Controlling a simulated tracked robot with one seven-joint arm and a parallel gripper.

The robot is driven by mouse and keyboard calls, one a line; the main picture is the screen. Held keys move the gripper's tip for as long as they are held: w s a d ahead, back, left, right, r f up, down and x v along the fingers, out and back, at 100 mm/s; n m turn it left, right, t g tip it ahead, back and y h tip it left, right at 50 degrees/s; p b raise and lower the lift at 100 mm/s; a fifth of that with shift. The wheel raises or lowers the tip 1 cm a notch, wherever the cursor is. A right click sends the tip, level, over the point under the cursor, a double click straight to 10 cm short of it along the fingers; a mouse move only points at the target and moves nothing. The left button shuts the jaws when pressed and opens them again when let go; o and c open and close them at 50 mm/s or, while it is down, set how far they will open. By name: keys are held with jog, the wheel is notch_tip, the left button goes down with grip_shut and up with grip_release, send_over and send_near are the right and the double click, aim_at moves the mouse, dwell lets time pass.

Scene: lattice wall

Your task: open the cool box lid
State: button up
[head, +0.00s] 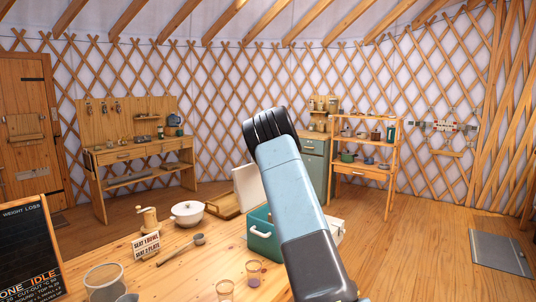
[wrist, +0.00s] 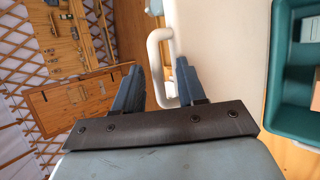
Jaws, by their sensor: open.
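The cool box (head: 262,238) is teal and stands on the wooden table, partly hidden behind my arm. Its white lid (head: 247,187) is raised, standing up at the box's left side. In the wrist view the lid (wrist: 222,55) is a broad pale panel, and the teal box (wrist: 285,122) is open to its right with items inside. A white loop handle (wrist: 154,52) sticks out from the lid's left side. My gripper (wrist: 158,68) is open, with part of the handle between its fingers; I cannot tell if they touch it. My arm hides the gripper in the head view.
On the table are a white pot (head: 187,213), a ladle (head: 182,248), a grinder (head: 149,221), a small sign (head: 147,245), glasses (head: 254,272) and a wooden tray (head: 222,205) near the lid. A chalkboard (head: 27,245) stands at the left. Shelves (head: 362,150) stand behind.

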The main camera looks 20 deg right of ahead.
jog(key=shift+s, duration=0.1)
jog(key=v, duration=1.3)
jog(key=shift+s+r, duration=0.15)
jog(key=shift+s, duration=0.05)
jog(key=s+r+m+t+h, duration=0.2)
jog(key=s+r+m+t, duration=0.3)
jog(key=s+r+m, duration=0.6)
jog(key=s+r+m+g+h, duration=0.1)
jog(key=s+r+m+h, duration=0.3)
jog(key=s, duration=0.8)
jog(key=s+a+f+m+g+y, duration=0.2)
jog(key=s+a+f, duration=0.4)
jog(key=s, duration=0.6)
jog(key=s+a+f+m+g+y, duration=0.1)
jog(key=s+a+f+m+g, duration=0.2)
jog(key=s+a+f, duration=0.4)
jog(key=s+a+f+m+g+y, duration=0.2)
jog(key=s+a+f, duration=0.5)
jog(key=s, duration=1.1)
jog(key=shift+a+f+g+y, duration=0.25)
jog(key=shift+f+g+y, duration=0.1)
jog(key=shift+g, duration=0.45)
